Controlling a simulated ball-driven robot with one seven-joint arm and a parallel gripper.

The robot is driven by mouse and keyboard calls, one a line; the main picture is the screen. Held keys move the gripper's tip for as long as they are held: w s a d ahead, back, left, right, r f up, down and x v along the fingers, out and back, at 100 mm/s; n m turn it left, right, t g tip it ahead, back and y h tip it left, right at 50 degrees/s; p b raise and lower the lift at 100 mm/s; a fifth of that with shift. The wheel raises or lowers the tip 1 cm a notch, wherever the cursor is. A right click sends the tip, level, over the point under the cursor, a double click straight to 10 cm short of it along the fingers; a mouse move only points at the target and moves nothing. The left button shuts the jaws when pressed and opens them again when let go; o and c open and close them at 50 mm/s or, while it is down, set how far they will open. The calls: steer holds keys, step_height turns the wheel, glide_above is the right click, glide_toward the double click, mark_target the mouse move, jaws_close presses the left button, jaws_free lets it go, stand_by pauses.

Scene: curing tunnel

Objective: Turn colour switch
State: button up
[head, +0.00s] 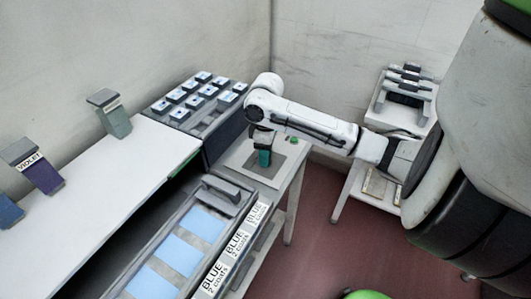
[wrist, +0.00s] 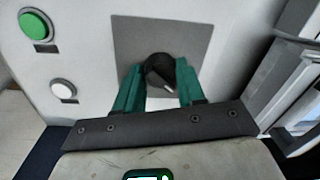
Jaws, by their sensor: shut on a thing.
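The colour switch is a round black knob (wrist: 160,72) with a white pointer mark, on a dark grey square plate (wrist: 130,35) in the wrist view. The pointer slants toward the lower right. My gripper (wrist: 161,80) has green fingers, one on each side of the knob, shut on it. In the head view my gripper (head: 264,157) points down at the pale control panel (head: 237,159); the knob is hidden there. I cannot read any markings around the knob.
A green button (wrist: 35,26) and a white button (wrist: 63,90) sit left of the switch in the wrist view. In the head view, a rack with blue panels labelled BLUE (head: 240,243) stands in front, and a dark tray of pale blocks (head: 240,87) behind.

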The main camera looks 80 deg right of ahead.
steer(key=shift+c, duration=0.5)
steer(key=shift+r+m+p, duration=0.1)
steer(key=shift+m+p, duration=0.3)
steer(key=m+p, duration=0.2)
steer(key=shift+a+m+p, duration=0.15)
steer(key=shift+m+p, duration=0.15)
steer(key=shift+p, duration=0.05)
steer(key=m+p, duration=0.2)
steer(key=p, duration=0.3)
steer(key=shift+a+r+m, duration=0.1)
steer(key=shift+m, duration=0.3)
steer(key=shift+m+p, duration=0.9)
steer(key=shift+p, duration=0.1)
steer(key=shift+f+m, duration=0.2)
steer(key=shift+m, duration=0.8)
steer(key=shift+d, duration=0.2)
